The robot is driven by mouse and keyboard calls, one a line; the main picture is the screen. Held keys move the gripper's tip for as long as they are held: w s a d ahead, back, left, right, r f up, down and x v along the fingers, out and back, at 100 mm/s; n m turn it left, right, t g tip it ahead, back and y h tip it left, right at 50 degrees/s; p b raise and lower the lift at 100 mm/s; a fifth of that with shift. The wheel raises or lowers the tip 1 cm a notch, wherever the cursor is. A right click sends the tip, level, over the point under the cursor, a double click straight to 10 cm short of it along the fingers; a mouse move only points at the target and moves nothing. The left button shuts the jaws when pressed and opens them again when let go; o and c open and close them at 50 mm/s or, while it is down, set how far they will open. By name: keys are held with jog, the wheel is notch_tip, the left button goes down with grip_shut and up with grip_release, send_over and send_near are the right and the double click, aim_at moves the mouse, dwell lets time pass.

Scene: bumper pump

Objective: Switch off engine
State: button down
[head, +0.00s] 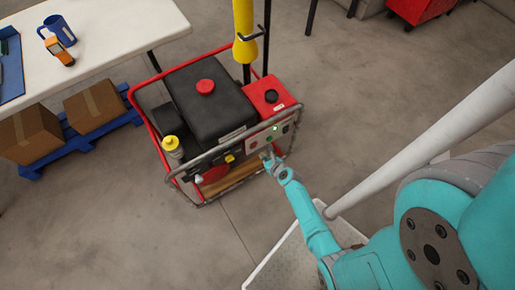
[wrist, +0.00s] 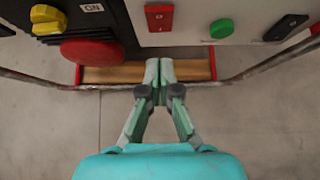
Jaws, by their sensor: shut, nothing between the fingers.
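The engine unit (head: 208,98) stands on the floor in a red and grey tube frame, with a black body and a red cap on top. Its light control panel (wrist: 190,22) carries a red switch (wrist: 159,18), a green round button (wrist: 222,28) and a dark switch (wrist: 286,27). A small green light (head: 275,128) shows on the panel in the head view. A yellow knob (wrist: 48,19) and a red round part (wrist: 92,52) sit left of the panel. My gripper (wrist: 159,62) is shut and empty, just below the panel. Whether it touches anything is unclear.
The grey frame bar (wrist: 255,68) runs across the front of the engine close to my fingers. A white table (head: 105,40) with a blue mug (head: 60,30) stands at the left, over boxes (head: 94,104) on a blue pallet.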

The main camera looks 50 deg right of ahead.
aim_at(254, 144)
jog(key=shift+w+d+f, duration=0.15)
jog(key=shift+w+d, duration=0.1)
jog(key=shift+w, duration=0.65)
jog(key=shift+w+d+f, duration=0.1)
jog(key=shift+w+d, duration=0.2)
jog(key=shift+w, duration=0.65)
jog(key=shift+w+d+f, duration=0.15)
jog(key=shift+w+d, duration=0.1)
jog(key=shift+w, duration=0.65)
jog(key=shift+w+d+r, duration=0.1)
jog(key=shift+w+r, duration=0.05)
jog(key=shift+w, duration=0.2)
jog(key=shift+s, duration=0.1)
jog(key=shift+r, duration=0.1)
jog(key=shift+r, duration=0.65)
